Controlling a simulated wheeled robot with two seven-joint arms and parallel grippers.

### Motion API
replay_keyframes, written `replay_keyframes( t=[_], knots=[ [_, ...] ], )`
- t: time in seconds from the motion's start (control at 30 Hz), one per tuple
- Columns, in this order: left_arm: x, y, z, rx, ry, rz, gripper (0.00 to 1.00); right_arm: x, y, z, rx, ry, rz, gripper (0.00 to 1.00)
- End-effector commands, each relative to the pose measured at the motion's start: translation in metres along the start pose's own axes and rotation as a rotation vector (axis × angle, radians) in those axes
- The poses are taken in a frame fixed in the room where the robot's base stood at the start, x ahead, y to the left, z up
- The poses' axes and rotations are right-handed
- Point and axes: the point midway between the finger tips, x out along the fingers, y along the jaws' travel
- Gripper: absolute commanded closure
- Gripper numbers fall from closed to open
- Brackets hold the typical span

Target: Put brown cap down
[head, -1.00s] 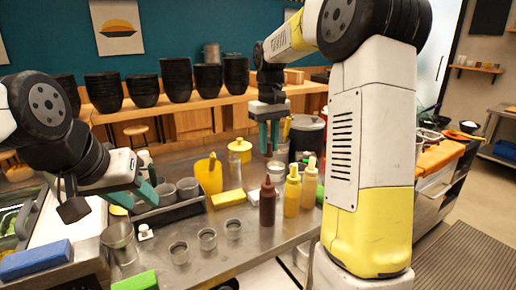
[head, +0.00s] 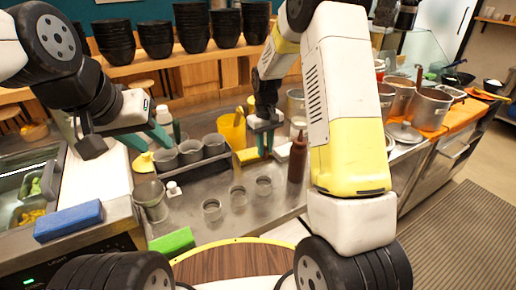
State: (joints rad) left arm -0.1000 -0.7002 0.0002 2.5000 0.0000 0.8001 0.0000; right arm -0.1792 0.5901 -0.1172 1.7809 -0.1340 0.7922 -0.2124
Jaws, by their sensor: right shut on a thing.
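My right gripper (head: 264,151) points down with teal fingers over the back of the metal counter, to the left of the brown sauce bottle (head: 298,160). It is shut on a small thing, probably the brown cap. The cap itself is too small to make out. The brown bottle stands upright with a narrow tip on top, partly beside my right arm. My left gripper (head: 160,138) is over the left of the counter, above the dark rack of metal cups. Its teal fingers are seen at a slant, and their gap is unclear.
A yellow pitcher (head: 231,127) stands behind a yellow block (head: 248,156). A green block (head: 172,243) and a blue block (head: 68,220) lie at left. Pots (head: 429,108) stand at right.

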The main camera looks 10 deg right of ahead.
Motion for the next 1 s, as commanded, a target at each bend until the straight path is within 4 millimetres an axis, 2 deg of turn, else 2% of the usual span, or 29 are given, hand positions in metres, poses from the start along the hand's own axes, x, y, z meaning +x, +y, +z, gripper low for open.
replay_keyframes(
  t=[0.17, 0.4, 0.77, 0.8, 0.83, 0.9, 1.0],
  knots=[
    [0.000, 0.000, 0.000, 0.000, 0.000, 0.000, 0.64, 0.014, 0.000, 0.000, 0.000, -0.001, 0.000, 0.98],
    [0.000, 0.000, 0.000, 0.000, 0.000, 0.000, 0.64, 0.045, 0.000, 0.000, -0.001, -0.001, -0.001, 0.98],
    [0.000, 0.000, 0.000, 0.000, 0.000, 0.000, 0.64, 0.049, 0.000, -0.001, 0.000, 0.001, 0.000, 0.98],
    [0.000, 0.000, 0.000, 0.000, 0.000, 0.000, 0.64, 0.048, 0.000, -0.001, 0.000, 0.002, 0.000, 0.72],
    [0.000, 0.000, 0.000, 0.000, 0.000, 0.000, 0.64, 0.048, 0.000, -0.001, 0.000, 0.002, 0.000, 0.67],
    [0.000, 0.000, 0.000, 0.000, 0.000, 0.000, 0.64, 0.048, 0.000, -0.001, 0.000, 0.002, 0.000, 0.56],
    [0.000, 0.000, 0.000, 0.000, 0.000, 0.000, 0.64, 0.048, 0.000, -0.001, 0.000, 0.002, 0.000, 0.56]
  ],
)
